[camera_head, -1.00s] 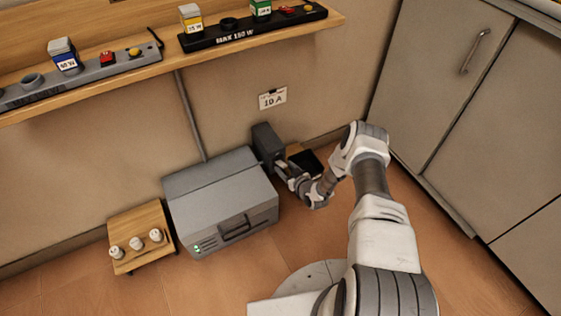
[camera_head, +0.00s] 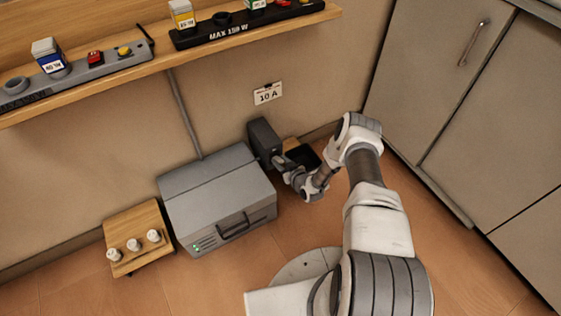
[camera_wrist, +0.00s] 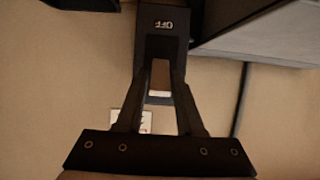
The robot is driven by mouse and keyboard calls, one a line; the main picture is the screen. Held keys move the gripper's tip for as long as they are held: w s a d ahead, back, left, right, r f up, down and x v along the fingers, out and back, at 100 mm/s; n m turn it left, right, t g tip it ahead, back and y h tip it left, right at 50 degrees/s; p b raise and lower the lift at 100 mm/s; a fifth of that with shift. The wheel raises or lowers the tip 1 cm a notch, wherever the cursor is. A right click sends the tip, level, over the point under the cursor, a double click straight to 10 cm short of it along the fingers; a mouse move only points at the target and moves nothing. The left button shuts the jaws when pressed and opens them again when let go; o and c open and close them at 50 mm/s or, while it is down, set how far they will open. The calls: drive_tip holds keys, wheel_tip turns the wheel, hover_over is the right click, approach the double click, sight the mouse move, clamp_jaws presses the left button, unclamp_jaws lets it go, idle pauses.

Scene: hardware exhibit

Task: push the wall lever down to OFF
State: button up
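The dark wall switch box (camera_head: 264,138) stands on the wall just right of the grey cabinet. My gripper (camera_head: 280,162) is at the box's right front side, close to or touching it. In the wrist view the two dark fingers of my gripper (camera_wrist: 161,62) reach towards the dark box, whose OFF label (camera_wrist: 163,24) appears upside down past the fingertips. A pale bar (camera_wrist: 159,96) shows between the fingers; I cannot tell whether it is the lever. The lever's position and any contact with it are not clear.
The grey cabinet (camera_head: 218,195) with a front handle stands left of the box. A black tray (camera_head: 303,157) lies right, behind my arm. A small wooden stand (camera_head: 126,219) is further left. A shelf (camera_head: 85,88) runs above.

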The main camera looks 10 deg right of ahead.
clamp_jaws()
idle(1.1)
